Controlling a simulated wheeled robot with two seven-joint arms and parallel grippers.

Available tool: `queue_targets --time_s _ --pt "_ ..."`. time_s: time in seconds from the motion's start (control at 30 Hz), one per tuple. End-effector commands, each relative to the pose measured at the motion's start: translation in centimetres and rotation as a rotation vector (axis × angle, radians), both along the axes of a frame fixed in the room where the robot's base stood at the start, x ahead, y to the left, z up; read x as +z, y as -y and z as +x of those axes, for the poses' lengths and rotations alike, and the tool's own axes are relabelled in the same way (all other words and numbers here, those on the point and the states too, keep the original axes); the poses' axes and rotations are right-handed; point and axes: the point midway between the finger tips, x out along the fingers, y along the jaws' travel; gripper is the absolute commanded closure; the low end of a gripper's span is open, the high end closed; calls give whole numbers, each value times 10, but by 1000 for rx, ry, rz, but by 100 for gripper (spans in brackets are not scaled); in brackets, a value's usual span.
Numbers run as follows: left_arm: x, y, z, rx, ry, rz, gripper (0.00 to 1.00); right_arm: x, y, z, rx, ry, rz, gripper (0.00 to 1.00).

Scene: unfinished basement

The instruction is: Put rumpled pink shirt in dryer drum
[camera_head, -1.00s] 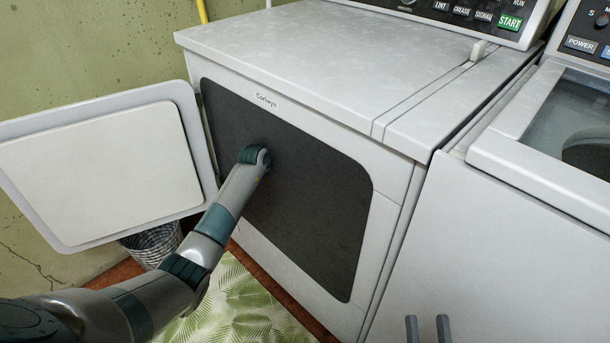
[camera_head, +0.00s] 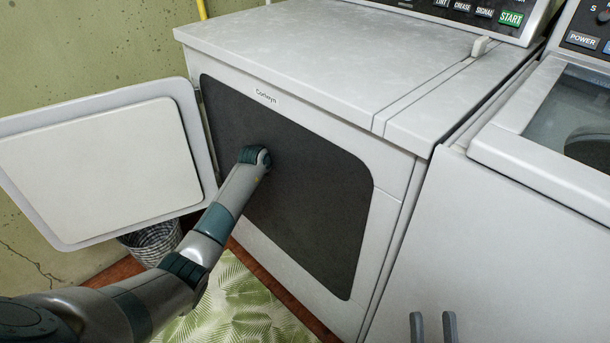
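The white dryer (camera_head: 300,50) has a dark front opening (camera_head: 315,215), with its door (camera_head: 100,170) swung open to the left. My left arm comes in from the lower left and its wrist end (camera_head: 254,157) meets the dark opening. My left gripper is not visible beyond it; the dark area hides whatever is inside. My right gripper (camera_head: 433,328) shows only as two separated fingertips at the bottom edge, open with nothing visible between them, in front of the white machine on the right. The rumpled pink shirt is not visible in this view.
A white washer (camera_head: 500,240) with a glass lid stands close against the dryer's right side. A wire basket (camera_head: 152,243) sits on the floor under the open door. A green leaf-patterned rug (camera_head: 240,308) lies in front of the dryer.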

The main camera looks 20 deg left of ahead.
Motion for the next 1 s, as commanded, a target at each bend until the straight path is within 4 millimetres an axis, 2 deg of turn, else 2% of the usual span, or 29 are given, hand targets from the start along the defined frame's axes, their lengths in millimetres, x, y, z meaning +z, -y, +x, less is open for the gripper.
queue_targets --time_s 0.17,0.7,1.0 --pt "2 -1 -1 0 1 1 51 4 -1 -3 1 11 6 69" --pt "43 -18 -41 0 2 2 51 -48 1 21 4 -274 -93 69" --pt "52 -21 -51 0 1 0 51 -61 2 24 6 -334 -115 69"
